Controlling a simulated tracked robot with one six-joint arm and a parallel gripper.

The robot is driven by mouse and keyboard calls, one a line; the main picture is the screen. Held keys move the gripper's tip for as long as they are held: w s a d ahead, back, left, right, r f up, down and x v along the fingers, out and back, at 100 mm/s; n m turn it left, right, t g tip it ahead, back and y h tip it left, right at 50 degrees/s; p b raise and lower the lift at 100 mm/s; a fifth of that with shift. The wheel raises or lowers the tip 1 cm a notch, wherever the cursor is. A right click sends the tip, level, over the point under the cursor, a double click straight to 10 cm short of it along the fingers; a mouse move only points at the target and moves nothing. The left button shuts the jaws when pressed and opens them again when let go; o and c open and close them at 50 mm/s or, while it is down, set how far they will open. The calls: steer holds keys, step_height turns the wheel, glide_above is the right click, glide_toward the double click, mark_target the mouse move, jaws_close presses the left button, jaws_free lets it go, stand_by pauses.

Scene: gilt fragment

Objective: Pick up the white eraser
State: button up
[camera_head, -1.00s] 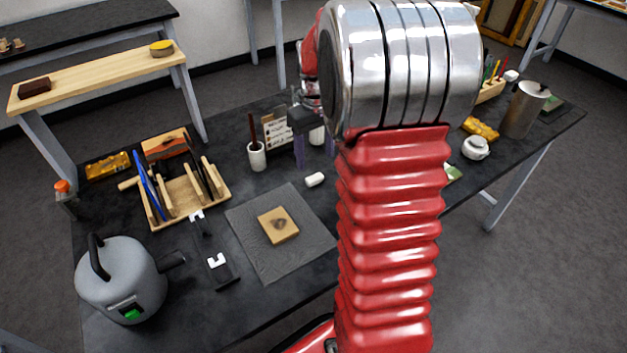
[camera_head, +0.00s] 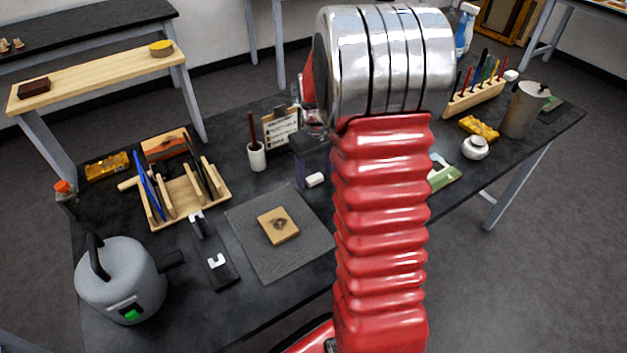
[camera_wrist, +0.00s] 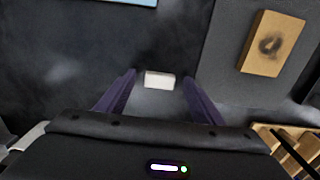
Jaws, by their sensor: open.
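The white eraser (camera_head: 315,180) is a small white block lying on the dark table, just beyond the grey mat's upper right corner. In the wrist view the eraser (camera_wrist: 159,80) lies between and slightly past the tips of my gripper (camera_wrist: 158,82). The two purple fingers are spread wide, with a clear gap on each side of the eraser. In the head view my gripper (camera_head: 312,165) is over the eraser, and my red arm hides part of it. The gripper is open and holds nothing. Its height above the table is hard to tell.
A grey mat (camera_head: 258,255) bears a wooden block (camera_head: 278,225). A white cup (camera_head: 257,157) and a small sign (camera_head: 282,130) stand behind. A wooden rack (camera_head: 215,205) with tools is at left. Dark table surface around the eraser is bare.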

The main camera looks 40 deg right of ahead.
steer(key=shift+f, duration=0.45)
steer(key=shift+c, duration=0.2)
steer(key=c, duration=1.1)
